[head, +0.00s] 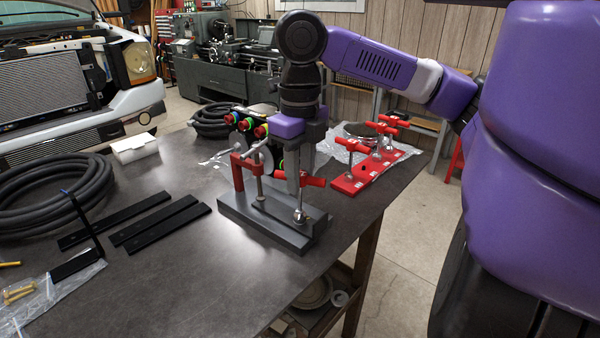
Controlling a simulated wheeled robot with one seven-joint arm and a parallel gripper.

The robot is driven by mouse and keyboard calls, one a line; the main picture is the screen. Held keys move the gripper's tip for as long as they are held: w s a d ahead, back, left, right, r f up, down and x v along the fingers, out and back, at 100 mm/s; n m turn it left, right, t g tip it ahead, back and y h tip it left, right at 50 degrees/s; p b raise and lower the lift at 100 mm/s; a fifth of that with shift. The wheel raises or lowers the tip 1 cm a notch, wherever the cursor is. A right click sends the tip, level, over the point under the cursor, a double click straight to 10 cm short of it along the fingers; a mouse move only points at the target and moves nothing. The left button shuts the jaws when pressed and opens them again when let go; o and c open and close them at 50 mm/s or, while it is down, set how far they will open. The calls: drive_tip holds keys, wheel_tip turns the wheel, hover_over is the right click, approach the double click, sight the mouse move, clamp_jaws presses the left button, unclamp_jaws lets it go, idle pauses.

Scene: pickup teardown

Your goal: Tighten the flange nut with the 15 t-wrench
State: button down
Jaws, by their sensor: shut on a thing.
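My gripper (300,176) points down over the dark grey fixture (262,229) near the table's right edge. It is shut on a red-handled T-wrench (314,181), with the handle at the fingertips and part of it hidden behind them. The wrench's steel shaft stands about upright. Its lower end meets a silver piece (299,216) on the fixture, where the flange nut appears to be. The nut is too small to tell apart from the socket, and the size mark on this wrench cannot be read.
A red clamp frame (238,172) rises from the fixture left of the wrench. A red rack (346,185) with several T-wrenches stands to the right. Black bars (160,222), coiled hose (50,190) and a white box (134,148) lie left. The front tabletop is clear.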

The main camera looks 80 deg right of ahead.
idle(0.4)
drive_tip(key=m+p, duration=0.2)
drive_tip(key=m, duration=0.3)
drive_tip(key=shift+a+f+p, duration=0.1)
drive_tip(key=shift+p, duration=0.3)
drive_tip(key=shift+f+m, duration=0.25)
drive_tip(key=shift+m, duration=0.95)
drive_tip(key=shift+p, duration=0.35)
drive_tip(key=shift+r+m+p, duration=0.2)
drive_tip(key=shift+m+p, duration=0.55)
drive_tip(key=shift+m, duration=0.45)
drive_tip(key=m+p, duration=0.2)
drive_tip(key=m, duration=0.1)
drive_tip(key=shift+f+m, duration=0.1)
drive_tip(key=shift+m, duration=0.2)
drive_tip(key=shift+f+m, duration=0.2)
drive_tip(key=shift+m, duration=0.4)
